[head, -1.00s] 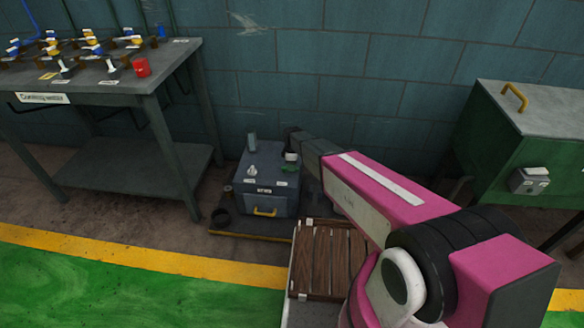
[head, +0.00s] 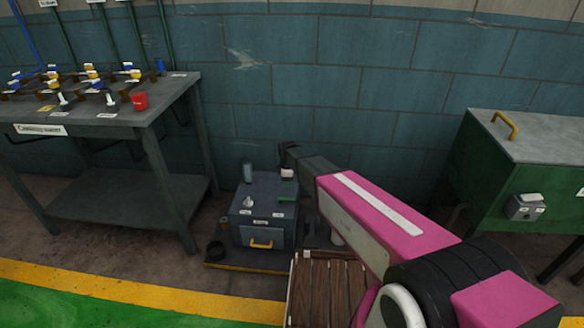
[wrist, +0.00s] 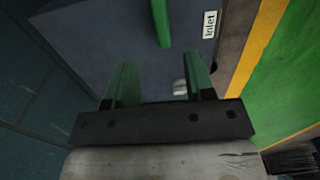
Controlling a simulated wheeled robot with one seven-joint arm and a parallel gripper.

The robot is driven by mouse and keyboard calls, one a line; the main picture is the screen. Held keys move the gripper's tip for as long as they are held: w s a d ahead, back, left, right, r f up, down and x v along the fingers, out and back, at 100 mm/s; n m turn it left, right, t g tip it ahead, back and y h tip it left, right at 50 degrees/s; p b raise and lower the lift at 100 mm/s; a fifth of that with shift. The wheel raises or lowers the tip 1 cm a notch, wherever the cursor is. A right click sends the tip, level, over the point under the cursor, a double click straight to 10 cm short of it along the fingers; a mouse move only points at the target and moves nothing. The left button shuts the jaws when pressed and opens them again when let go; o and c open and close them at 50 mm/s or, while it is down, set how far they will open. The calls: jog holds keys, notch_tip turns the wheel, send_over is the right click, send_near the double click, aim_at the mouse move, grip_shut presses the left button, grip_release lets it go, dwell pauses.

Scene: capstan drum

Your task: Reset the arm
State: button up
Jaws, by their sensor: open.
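My arm with pink covers (head: 370,210) reaches forward and left over a grey-blue box (head: 262,208). My gripper (head: 287,180) is at its far end, above the right part of the box top, small and partly hidden in the head view. In the wrist view my gripper (wrist: 160,82) shows two green fingers standing apart with nothing held between them. A green bar (wrist: 160,22) on the box lies beyond the fingers, roughly in line with the gap. I cannot tell how far apart they are in depth.
A workbench (head: 170,105) with several valves and a red cup-like item (head: 140,101) stands at left. A green cabinet (head: 530,170) with a yellow handle stands at right. A wooden slatted top (head: 328,288) is under my arm. The blue wall is close behind the box.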

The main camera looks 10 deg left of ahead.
jog(key=s+d+r+m, duration=0.4)
jog(key=s+d+m, duration=0.2)
jog(key=d, duration=0.4)
jog(key=s+d+r+m, duration=0.4)
jog(key=s+d+m, duration=0.2)
jog(key=d, duration=0.5)
jog(key=s+d+r+m, duration=0.4)
jog(key=s+d+m, duration=0.2)
jog(key=s+d, duration=0.3)
jog(key=shift+s+d, duration=0.2)
jog(key=shift+d, duration=0.5)
